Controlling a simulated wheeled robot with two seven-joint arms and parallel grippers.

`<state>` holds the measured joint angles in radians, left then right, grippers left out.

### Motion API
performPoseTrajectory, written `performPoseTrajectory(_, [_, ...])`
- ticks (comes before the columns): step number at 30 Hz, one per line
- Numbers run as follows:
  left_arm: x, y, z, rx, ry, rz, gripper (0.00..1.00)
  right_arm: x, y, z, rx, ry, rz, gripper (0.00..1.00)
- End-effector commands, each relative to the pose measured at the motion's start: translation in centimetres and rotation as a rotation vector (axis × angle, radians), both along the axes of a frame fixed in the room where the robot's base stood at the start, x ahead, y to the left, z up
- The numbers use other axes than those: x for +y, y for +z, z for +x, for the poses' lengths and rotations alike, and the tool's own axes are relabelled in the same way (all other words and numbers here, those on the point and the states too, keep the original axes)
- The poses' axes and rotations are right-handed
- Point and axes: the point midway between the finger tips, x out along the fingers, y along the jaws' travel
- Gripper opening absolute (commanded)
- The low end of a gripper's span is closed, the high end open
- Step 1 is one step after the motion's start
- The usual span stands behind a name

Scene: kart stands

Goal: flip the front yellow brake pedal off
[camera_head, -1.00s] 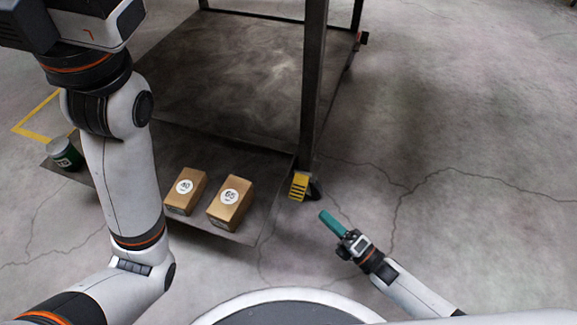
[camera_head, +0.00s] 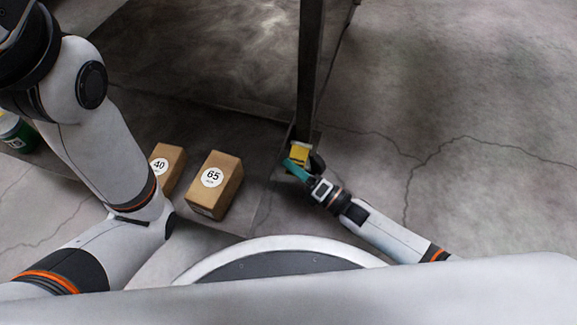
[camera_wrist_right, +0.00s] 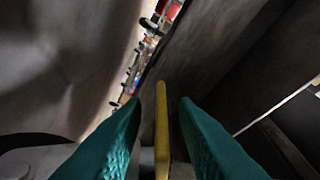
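The yellow brake pedal (camera_head: 300,151) sits at the foot of the dark post, at the near right corner of the kart. My right gripper (camera_head: 291,168) has teal fingers and is right at the pedal, overlapping its lower edge in the head view. In the right wrist view the pedal (camera_wrist_right: 161,125) shows edge-on as a thin yellow strip between the two teal fingers, with a gap on both sides. The right gripper is open. Whether a finger touches the pedal elsewhere is hidden. My left arm shows at the left, but its gripper is out of view.
Two cardboard boxes, marked 40 (camera_head: 166,170) and 65 (camera_head: 215,185), stand on the kart's dark deck left of the pedal. The dark post (camera_head: 309,70) rises just behind the pedal. A green can (camera_head: 17,133) stands far left. The concrete floor to the right is clear.

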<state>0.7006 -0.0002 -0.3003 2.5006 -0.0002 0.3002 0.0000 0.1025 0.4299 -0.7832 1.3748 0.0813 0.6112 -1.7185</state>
Motion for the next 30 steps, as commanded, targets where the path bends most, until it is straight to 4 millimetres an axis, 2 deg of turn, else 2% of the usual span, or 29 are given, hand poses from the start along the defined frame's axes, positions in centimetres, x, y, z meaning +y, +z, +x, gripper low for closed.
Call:
performPoseTrajectory(1, [-0.01,-0.56,0.01,0.000,0.000,0.000,0.79,0.46,-0.08,0.42,-0.002,0.000,0.002,0.26])
performPoseTrajectory(6, [-0.01,-0.85,-0.01,0.000,0.000,0.001,0.79,1.15,0.26,1.05,-0.001,0.000,0.000,0.26])
performPoseTrajectory(14, [-0.02,-0.79,-0.01,0.000,0.000,0.001,0.79,1.21,0.35,1.10,0.000,0.000,0.000,0.26])
performPoseTrajectory(19, [-0.02,-0.79,-0.01,0.000,0.000,0.001,0.79,1.20,0.33,1.09,0.000,0.000,0.000,0.00])
performPoseTrajectory(30, [-0.01,-0.79,0.02,0.000,0.000,0.001,0.79,1.18,0.31,1.08,0.001,0.000,-0.001,0.00])
